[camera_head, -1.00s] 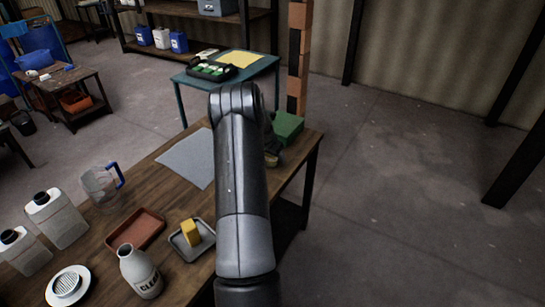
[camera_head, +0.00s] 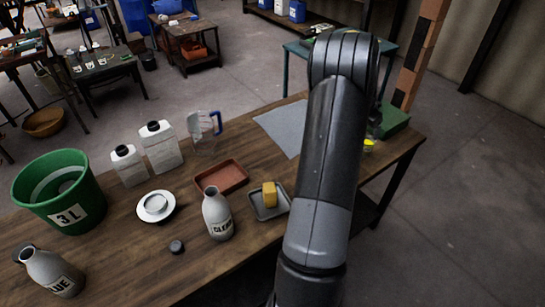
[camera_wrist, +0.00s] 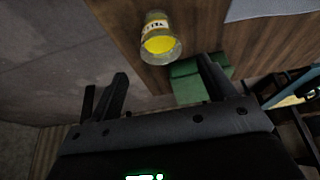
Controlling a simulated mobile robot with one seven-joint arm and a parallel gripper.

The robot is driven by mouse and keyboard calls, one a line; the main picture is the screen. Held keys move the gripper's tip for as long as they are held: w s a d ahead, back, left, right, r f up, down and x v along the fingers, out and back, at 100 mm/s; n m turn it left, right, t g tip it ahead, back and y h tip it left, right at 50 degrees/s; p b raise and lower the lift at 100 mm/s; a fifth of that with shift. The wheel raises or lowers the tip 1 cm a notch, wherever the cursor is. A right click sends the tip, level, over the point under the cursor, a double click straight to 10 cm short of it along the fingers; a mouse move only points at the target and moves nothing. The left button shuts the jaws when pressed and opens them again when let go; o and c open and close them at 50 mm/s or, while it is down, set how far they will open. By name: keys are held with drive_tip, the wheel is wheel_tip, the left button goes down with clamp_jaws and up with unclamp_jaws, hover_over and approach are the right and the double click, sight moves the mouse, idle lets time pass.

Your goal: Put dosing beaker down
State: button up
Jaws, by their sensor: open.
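A small clear beaker (camera_wrist: 160,38) with yellow liquid and a pale label, which I take for the dosing beaker, stands on the wooden table near its edge in the wrist view. In the head view only a bit of its yellow (camera_head: 368,146) shows beside my arm. My gripper (camera_wrist: 162,70) is open and empty. Its two fingers point towards the beaker, which lies just beyond the fingertips and looks clear of them. In the head view my arm hides the gripper.
A green block (camera_head: 392,121) lies close to the beaker at the table's far right end. A grey mat (camera_head: 282,126), a jug (camera_head: 204,138) with a blue handle, a red tray (camera_head: 222,177), a grey tray (camera_head: 270,209), bottles and a green bucket (camera_head: 62,192) share the table.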

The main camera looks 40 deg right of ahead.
drive_tip(key=w+a+r+n+t+y, duration=0.1)
drive_tip(key=w+a+r+n, duration=0.15)
drive_tip(key=a+r, duration=0.6)
drive_tip(key=w+a+r+n+t, duration=0.1)
drive_tip(key=w+a+r+n, duration=0.2)
drive_tip(key=a, duration=1)
drive_tip(key=w+a+r+n+t+y, duration=0.1)
drive_tip(key=a+r+n+t, duration=0.1)
drive_tip(key=a+r, duration=0.7)
drive_tip(key=s+a+r+n, duration=0.1)
drive_tip(key=s+a+n, duration=0.15)
drive_tip(key=a, duration=0.55)
drive_tip(key=s+a+r+n, duration=0.1)
drive_tip(key=s+a+n, duration=0.15)
drive_tip(key=a, duration=0.65)
drive_tip(key=s+a+f+n+t+y, duration=0.1)
drive_tip(key=s+a+n, duration=0.4)
drive_tip(key=s+a, duration=0.6)
drive_tip(key=shift+s+a+f+t+y, duration=0.3)
drive_tip(key=shift+s+f+y, duration=0.1)
drive_tip(key=shift+s+y, duration=0.35)
drive_tip(key=shift+n, duration=0.25)
